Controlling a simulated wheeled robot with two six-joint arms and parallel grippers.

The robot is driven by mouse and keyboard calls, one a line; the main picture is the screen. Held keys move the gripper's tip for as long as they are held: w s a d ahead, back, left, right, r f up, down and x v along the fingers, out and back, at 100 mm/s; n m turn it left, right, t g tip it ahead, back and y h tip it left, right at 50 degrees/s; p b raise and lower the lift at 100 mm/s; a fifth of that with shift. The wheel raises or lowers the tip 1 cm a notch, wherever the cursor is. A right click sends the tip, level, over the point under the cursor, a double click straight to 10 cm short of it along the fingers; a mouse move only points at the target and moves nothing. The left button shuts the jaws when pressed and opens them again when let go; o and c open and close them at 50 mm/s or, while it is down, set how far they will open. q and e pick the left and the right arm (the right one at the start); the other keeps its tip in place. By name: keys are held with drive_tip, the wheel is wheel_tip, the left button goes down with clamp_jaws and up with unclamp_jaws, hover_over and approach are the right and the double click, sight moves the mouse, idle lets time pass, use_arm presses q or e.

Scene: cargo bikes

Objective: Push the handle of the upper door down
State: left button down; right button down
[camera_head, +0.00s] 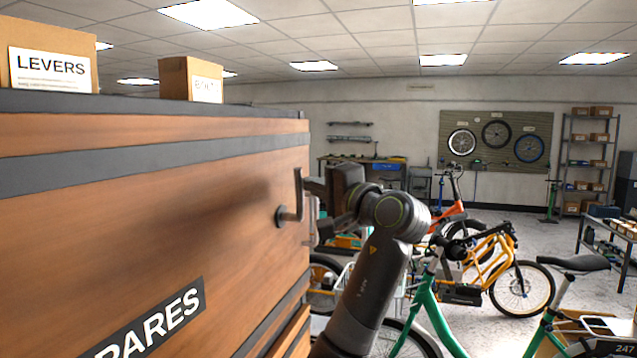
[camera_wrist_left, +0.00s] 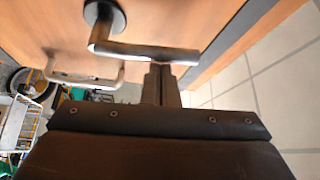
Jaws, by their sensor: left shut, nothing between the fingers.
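The upper door (camera_head: 150,215) is a wood-coloured cabinet front with dark bands and a dark "SPARES" label, and it looks closed. Its metal lever handle (camera_head: 299,187) has a round base near the door's right edge, and the lever points up. In the left wrist view the handle (camera_wrist_left: 140,50) runs to the right from its round base. My left gripper (camera_head: 308,185) is shut and empty, just right of the lever's upper part. In the wrist view its closed fingertips (camera_wrist_left: 160,72) are close to the lever's free end; I cannot tell whether they touch.
A second, bar-shaped handle (camera_wrist_left: 95,78) shows beyond the lever. Boxes, one marked "LEVERS" (camera_head: 50,58), stand on the cabinet top. A green bike (camera_head: 435,310) and an orange cargo bike (camera_head: 490,260) stand to the right. Open floor lies behind them.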

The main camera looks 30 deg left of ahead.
idle(0.3)
use_arm(q)
drive_tip(key=shift+s+d+n+b, duration=0.15)
drive_tip(key=shift+n+b, duration=0.15)
drive_tip(key=shift+b, duration=0.2)
drive_tip(key=shift+s+n+y+b, duration=0.15)
drive_tip(key=shift+n+y+b, duration=0.15)
